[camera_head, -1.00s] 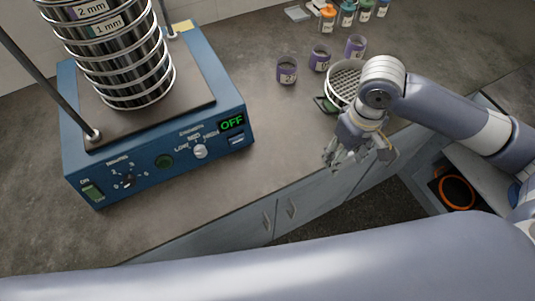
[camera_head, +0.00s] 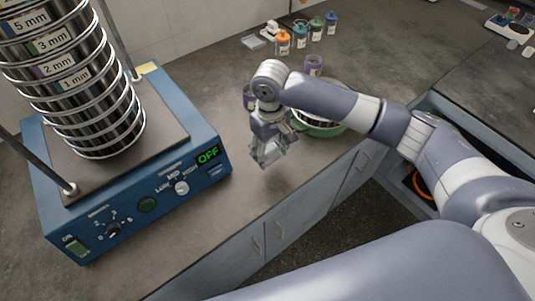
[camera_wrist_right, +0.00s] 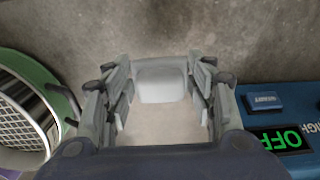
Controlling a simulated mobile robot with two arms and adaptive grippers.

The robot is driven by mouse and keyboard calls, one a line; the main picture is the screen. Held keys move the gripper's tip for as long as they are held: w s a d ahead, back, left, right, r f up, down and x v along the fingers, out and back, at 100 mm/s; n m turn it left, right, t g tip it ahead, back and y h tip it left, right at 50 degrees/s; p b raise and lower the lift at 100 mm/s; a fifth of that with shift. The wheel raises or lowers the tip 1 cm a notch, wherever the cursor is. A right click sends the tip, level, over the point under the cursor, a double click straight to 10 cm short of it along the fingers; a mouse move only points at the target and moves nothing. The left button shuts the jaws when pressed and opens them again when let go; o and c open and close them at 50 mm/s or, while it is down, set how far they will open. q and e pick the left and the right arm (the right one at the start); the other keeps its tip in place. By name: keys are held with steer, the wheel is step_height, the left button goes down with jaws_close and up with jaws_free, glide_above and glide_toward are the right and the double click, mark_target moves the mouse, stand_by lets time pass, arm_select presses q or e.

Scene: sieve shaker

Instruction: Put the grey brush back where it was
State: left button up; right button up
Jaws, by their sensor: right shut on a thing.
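My right gripper (camera_head: 268,158) is above the counter, between the blue sieve shaker and a green-rimmed bowl with a sieve. In the right wrist view, the gripper (camera_wrist_right: 160,95) is shut on a pale grey block with a beige part below it, which I take to be the grey brush (camera_wrist_right: 160,84). The fingers stand on both sides of it. In the head view the brush is too small to make out clearly. My left gripper is not in view.
The blue sieve shaker (camera_head: 125,215) stands at left, its display reading OFF. The green bowl (camera_head: 322,130) with a sieve is right of my gripper, partly behind my arm. Purple cups (camera_head: 313,66) and coloured jars (camera_head: 283,42) stand behind. The counter's front strip is clear.

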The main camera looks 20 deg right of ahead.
mark_target(268, 157)
steer(key=shift+w+a+f, duration=0.2)
steer(key=shift+w+a, duration=0.1)
steer(key=shift+w, duration=0.1)
steer(key=shift+f+p, duration=0.4)
steer(key=shift+f, duration=1.25)
steer(key=o, duration=1.1)
steer(key=shift+f, duration=0.1)
step_height(268, 157, up, 12)
steer(key=shift+r+b, duration=0.15)
steer(key=shift+b, duration=0.55)
